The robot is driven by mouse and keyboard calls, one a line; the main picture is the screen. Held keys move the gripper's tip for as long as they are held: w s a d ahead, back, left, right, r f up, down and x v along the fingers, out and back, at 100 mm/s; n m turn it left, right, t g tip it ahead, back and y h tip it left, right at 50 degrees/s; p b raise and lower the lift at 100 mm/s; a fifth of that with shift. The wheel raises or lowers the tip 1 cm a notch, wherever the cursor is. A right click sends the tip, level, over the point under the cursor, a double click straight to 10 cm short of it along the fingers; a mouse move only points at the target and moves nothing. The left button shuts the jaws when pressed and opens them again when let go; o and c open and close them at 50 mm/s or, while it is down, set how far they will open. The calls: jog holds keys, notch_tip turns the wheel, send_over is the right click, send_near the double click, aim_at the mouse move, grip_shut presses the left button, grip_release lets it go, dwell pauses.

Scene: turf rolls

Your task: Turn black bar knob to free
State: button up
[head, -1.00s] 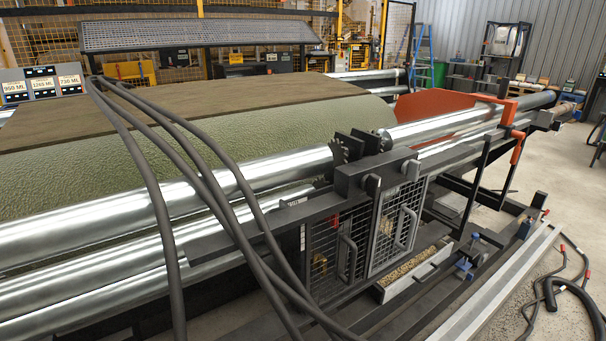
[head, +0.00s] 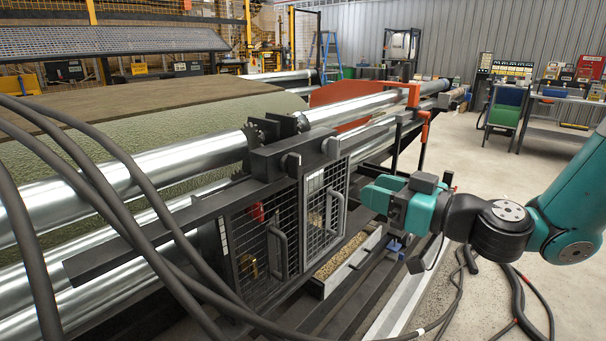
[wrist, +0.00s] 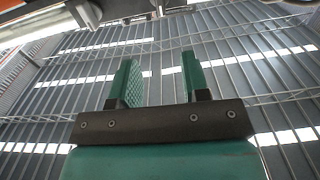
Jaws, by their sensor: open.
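I cannot make out a black bar knob for certain in either view. A mesh-fronted cage (head: 262,245) hangs under the rollers, with two grey-handled doors. Behind its left mesh are a small red part (head: 257,212) and a brass-coloured part (head: 250,268), partly hidden by the wires. My gripper (head: 368,192) is to the right of the cage, pointing left towards it and apart from it. In the wrist view my gripper (wrist: 157,62) has its two green fingers wide apart with nothing between them. A blurred dark block (wrist: 86,12) shows at the top edge there.
Shiny long rollers (head: 100,188) and a dark beam (head: 170,232) run above the cage. Thick black hoses (head: 110,215) cross the left front. A gravel-filled tray (head: 345,262) lies below the cage. A red lever (head: 424,125) stands behind my gripper.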

aim_at(300, 166)
jog(key=p+x, duration=0.6)
jog(key=x, duration=0.2)
jog(key=p+x, duration=0.6)
jog(key=x, duration=0.2)
jog(key=shift+s+r, duration=0.1)
jog(key=shift+r, duration=0.15)
jog(key=shift+w+a+f+p, duration=0.15)
jog(key=shift+w+a+p, duration=0.2)
jog(key=shift+w+a, duration=0.1)
grip_shut()
